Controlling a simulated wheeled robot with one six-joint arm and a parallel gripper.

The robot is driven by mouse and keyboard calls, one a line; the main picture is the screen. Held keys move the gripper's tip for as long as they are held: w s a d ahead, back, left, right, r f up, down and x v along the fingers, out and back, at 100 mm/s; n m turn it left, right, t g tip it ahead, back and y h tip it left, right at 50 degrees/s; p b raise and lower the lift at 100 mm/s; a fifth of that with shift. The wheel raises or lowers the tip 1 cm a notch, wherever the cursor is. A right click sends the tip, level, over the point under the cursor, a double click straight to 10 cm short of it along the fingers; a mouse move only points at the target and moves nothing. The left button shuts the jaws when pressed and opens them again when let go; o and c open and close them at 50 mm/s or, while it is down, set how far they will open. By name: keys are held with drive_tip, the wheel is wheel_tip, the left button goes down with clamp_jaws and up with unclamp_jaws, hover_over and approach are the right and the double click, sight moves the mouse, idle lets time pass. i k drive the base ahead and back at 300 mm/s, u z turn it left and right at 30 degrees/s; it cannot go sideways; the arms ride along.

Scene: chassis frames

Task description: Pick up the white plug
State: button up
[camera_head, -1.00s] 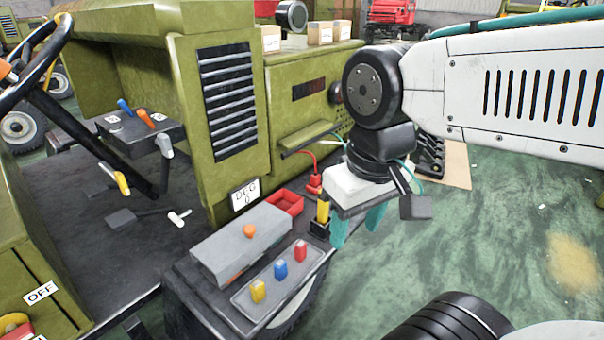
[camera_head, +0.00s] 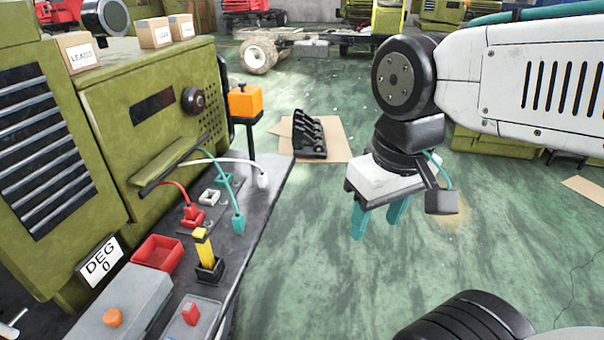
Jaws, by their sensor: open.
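The white plug (camera_head: 262,180) hangs at the end of a white cable near the far right edge of the dark bench top, below the orange box. My gripper (camera_head: 377,218) has two teal fingers pointing down, apart and empty. It is in the air over the green floor, to the right of the bench and of the white plug. Nothing covers the plug.
A teal plug (camera_head: 239,223) and a red plug (camera_head: 193,214) lie on the bench with a white socket (camera_head: 209,197). A red tray (camera_head: 158,252), a yellow-handled tool (camera_head: 203,248) and an orange box (camera_head: 245,102) on a post stand nearby.

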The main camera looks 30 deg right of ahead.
sight(262, 179)
drive_tip(key=z, duration=0.05)
drive_tip(key=k, duration=0.65)
drive_tip(key=z, duration=0.8)
drive_tip(key=i, duration=1.6)
drive_tip(key=u, duration=0.85)
